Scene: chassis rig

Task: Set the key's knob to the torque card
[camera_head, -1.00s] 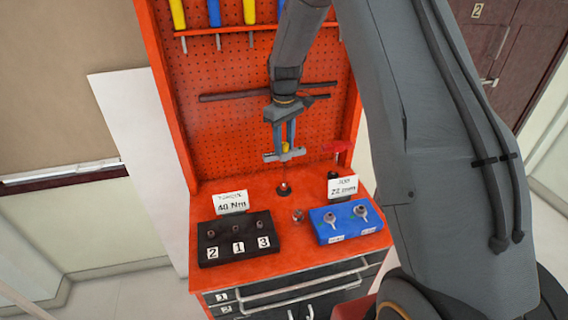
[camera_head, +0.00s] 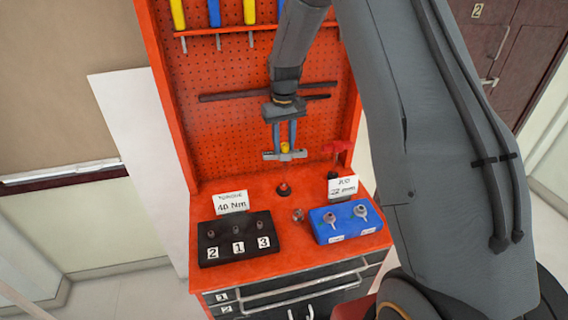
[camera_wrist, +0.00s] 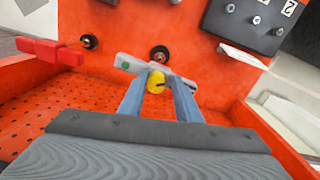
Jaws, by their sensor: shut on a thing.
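My gripper (camera_head: 285,155) is shut on a yellow knob (camera_wrist: 156,80), which carries a dark mark. In the wrist view the knob sits between the two fingertips, beside a grey crossbar (camera_wrist: 128,63) with a green dot. The knob and bar are held above a round black base with a red tip (camera_head: 283,188); I cannot tell whether they touch it. The torque card (camera_head: 231,202) stands on the red bench and reads 40 Nm. The knob's setting is too small to read.
A red T-handled tool (camera_head: 335,149) stands to the right, behind the job card (camera_head: 342,187), which reads 22 mm. A black block (camera_head: 220,252) numbered 2, 1, 3 and a blue tray (camera_head: 325,234) lie in front.

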